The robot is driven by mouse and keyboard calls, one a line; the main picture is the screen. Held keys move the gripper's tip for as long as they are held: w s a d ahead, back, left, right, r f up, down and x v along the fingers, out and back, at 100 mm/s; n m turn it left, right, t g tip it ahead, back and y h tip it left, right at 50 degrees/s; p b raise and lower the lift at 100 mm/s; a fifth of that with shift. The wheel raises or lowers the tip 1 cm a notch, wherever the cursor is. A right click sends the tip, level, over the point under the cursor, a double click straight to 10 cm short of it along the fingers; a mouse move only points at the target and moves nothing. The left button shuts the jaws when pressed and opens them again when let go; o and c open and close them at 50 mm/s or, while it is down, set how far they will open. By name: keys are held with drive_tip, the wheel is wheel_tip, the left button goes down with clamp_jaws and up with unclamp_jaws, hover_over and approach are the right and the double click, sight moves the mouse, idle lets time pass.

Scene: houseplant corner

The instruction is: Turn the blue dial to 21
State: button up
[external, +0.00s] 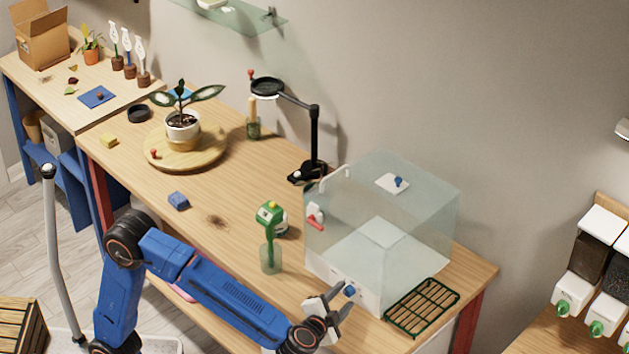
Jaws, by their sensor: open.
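A small blue dial (349,290) sits on the white lower front panel of a clear box (420,225) at the right end of the table. My gripper (342,298) is open right at this dial, with its fingers apart on either side of it in the picture. I cannot tell whether they touch it. The dial's number marks and pointer are too small to read. A second blue knob (398,182) stands on a white plate on top of the clear box.
A red-handled valve (315,218) is on the box's left side. A green slatted rack (421,307) lies right of my gripper. A blue block (179,201) lies on the table (225,185).

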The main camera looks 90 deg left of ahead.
drive_tip(key=v, duration=1.7)
drive_tip(key=shift+d, duration=0.1)
drive_tip(key=w+a+f+n, duration=0.1)
drive_tip(key=w+a+n, duration=0.1)
drive_tip(key=a, duration=0.3)
drive_tip(key=w+a+f+n+h, duration=0.1)
drive_tip(key=w+a, duration=0.2)
drive_tip(key=a, duration=0.2)
drive_tip(key=w+a+f+n+h, duration=0.1)
drive_tip(key=w+a+n, duration=0.1)
drive_tip(key=a, duration=0.3)
drive_tip(key=shift+w+a+f+n+t, duration=0.3)
drive_tip(key=shift+w, duration=0.15)
clamp_jaws()
